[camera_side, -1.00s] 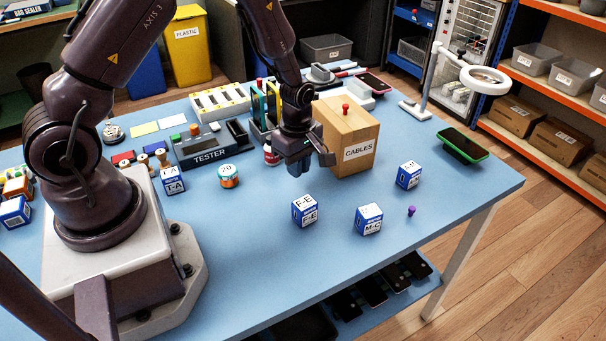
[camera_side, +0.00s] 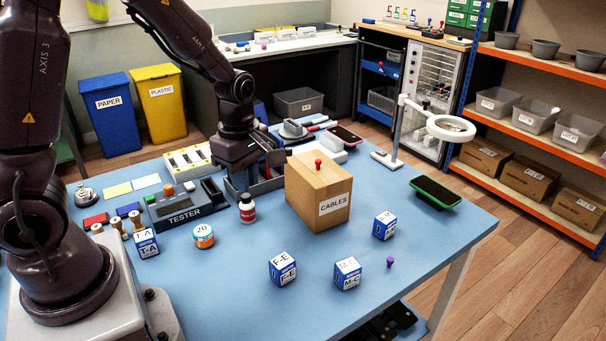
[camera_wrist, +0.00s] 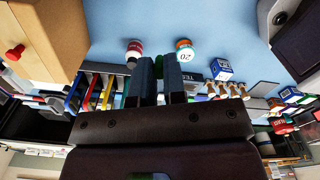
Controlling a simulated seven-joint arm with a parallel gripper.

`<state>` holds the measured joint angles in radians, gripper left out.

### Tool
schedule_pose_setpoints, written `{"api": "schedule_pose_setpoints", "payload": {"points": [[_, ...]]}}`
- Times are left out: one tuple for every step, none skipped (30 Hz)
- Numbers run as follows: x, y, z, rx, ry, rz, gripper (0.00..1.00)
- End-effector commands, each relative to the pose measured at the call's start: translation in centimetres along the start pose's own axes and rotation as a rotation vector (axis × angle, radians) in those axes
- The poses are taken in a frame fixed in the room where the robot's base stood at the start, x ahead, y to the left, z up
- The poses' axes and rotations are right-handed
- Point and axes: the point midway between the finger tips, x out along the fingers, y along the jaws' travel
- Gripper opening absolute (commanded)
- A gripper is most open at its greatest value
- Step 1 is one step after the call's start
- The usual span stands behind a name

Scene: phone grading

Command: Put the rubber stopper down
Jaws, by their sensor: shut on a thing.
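My gripper (camera_side: 241,168) is near the back of the table, left of the CABLES box, in front of the slotted rack in the side view. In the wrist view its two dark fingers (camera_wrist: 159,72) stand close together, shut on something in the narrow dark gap.
The CABLES box (camera_side: 312,190) with a red knob (camera_side: 318,163) stands right of the gripper. The rack (camera_side: 268,186) is close by. The tester (camera_side: 180,212) and an orange-and-teal jar (camera_side: 203,237) are left. Blue-and-white cubes (camera_side: 283,268) and a purple peg (camera_side: 390,262) lie in front.

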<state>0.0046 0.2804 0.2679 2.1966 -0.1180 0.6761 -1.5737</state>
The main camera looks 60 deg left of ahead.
Motion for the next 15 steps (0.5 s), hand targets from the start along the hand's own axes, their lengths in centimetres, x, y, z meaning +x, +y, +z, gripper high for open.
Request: {"api": "schedule_pose_setpoints", "payload": {"points": [[-1.4, 1.7, -0.2, -0.031, 0.000, 0.008, 0.00], [-2.2, 2.5, -0.2, -0.051, 0.000, 0.008, 0.00], [-3.3, 3.4, -0.4, -0.079, 0.000, 0.007, 0.00], [-4.2, 4.0, -0.5, -0.101, 0.000, 0.007, 0.00], [-4.9, 4.5, -0.6, -0.119, 0.000, 0.007, 0.00], [-5.9, 5.1, -0.8, -0.146, 0.000, 0.007, 0.00], [-6.6, 5.4, -0.9, -0.166, 0.000, 0.006, 0.00], [-7.3, 5.7, -1.0, -0.184, 0.000, 0.005, 0.00], [-8.1, 5.9, -1.1, -0.209, 0.000, 0.004, 0.00], [-8.6, 5.9, -1.1, -0.225, -0.001, 0.003, 0.00], [-8.8, 5.8, -1.1, -0.240, -0.001, 0.002, 0.00], [-8.8, 5.7, -1.1, -0.254, 0.000, 0.000, 0.00], [-8.6, 5.8, -1.0, -0.261, 0.001, -0.002, 0.00], [-8.4, 6.1, -1.0, -0.267, 0.002, -0.002, 0.00], [-8.0, 6.7, -1.0, -0.271, 0.003, -0.004, 0.00]]}}
